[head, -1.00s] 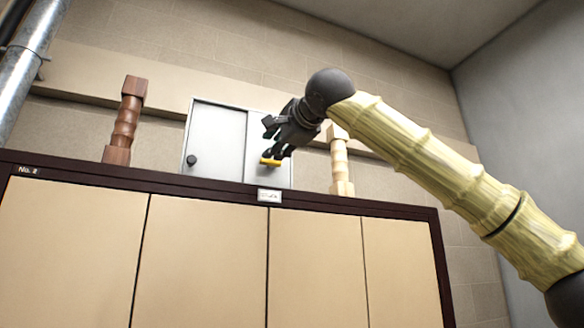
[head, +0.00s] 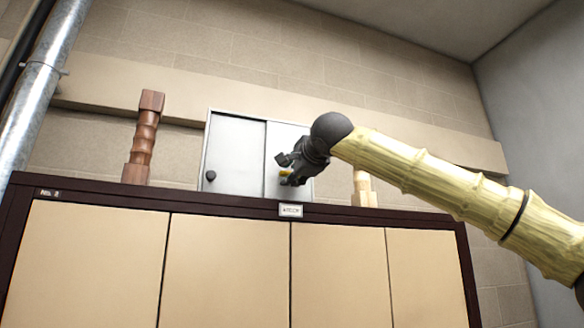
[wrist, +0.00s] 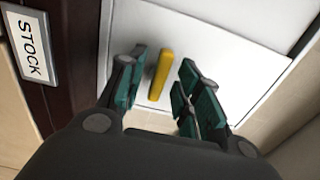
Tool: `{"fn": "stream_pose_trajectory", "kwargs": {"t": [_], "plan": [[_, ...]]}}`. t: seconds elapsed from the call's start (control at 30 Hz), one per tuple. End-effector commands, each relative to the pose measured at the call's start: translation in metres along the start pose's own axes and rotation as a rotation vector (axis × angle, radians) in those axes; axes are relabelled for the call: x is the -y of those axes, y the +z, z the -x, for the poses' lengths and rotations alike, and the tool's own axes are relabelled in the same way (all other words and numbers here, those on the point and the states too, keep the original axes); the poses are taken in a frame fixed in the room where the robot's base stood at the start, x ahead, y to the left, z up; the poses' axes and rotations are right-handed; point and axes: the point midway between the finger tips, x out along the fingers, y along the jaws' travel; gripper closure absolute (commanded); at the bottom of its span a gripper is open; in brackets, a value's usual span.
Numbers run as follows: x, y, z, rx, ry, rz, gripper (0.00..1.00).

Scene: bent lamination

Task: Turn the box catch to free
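The pale grey box (head: 237,155) stands on top of the dark-framed cabinet, against the wall. Its yellow catch (head: 285,172) shows as a small patch on the right-hand door, partly hidden by my gripper (head: 288,168). In the wrist view the catch (wrist: 160,75) is a yellow bar on the white panel. My gripper (wrist: 162,82) is open, with its green-padded fingers on either side of the bar. A gap shows on both sides, so the fingers look apart from it. I cannot tell how near the fingertips are to the panel.
A dark round knob (head: 210,175) is on the box's left door. A reddish turned post (head: 143,138) stands left of the box, and a pale post (head: 362,188) stands right, partly behind my arm. The cabinet's rim (head: 110,192) carries a STOCK label (wrist: 32,47).

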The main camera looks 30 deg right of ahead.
Motion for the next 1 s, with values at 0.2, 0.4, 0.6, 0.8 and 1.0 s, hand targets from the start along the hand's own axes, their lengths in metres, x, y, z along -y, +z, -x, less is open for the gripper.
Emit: {"fn": "stream_pose_trajectory", "kwargs": {"t": [0.2,0.4,0.6,0.8,1.0], "plan": [[-0.0002,-0.0007,-0.0052,-0.001,0.000,0.000,0.66],[-0.0004,-0.0006,-0.0052,0.000,0.000,0.000,0.68],[-0.0004,-0.0007,-0.0051,0.000,0.000,0.000,1.00],[-0.0009,-0.0009,-0.0051,-0.001,0.001,-0.006,1.00],[-0.0017,-0.0011,-0.0051,-0.002,0.000,-0.058,1.00]]}}
